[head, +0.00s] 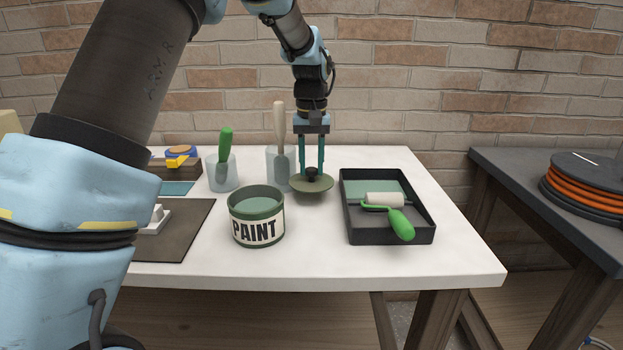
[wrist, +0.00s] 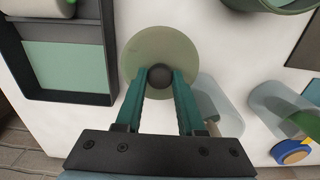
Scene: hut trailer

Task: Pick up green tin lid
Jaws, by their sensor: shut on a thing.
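The green tin lid (head: 312,185) is a round, dull green disc with a dark knob at its centre. In the head view it is at the middle of the white table, between the paint tin and the black tray. My gripper (head: 312,170) points down from above and is shut on the lid's dark knob. In the wrist view the lid (wrist: 150,55) shows beyond the fingertips of my gripper (wrist: 159,77), with the knob between them. I cannot tell whether the lid touches the table.
An open green paint tin (head: 256,232) stands front left of the lid. A black paint tray (head: 387,238) with a green-handled roller (head: 400,222) lies to the right. Two clear cups, one with a green-handled tool (head: 225,146) and one with a pale-handled tool (head: 279,125), stand to the left.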

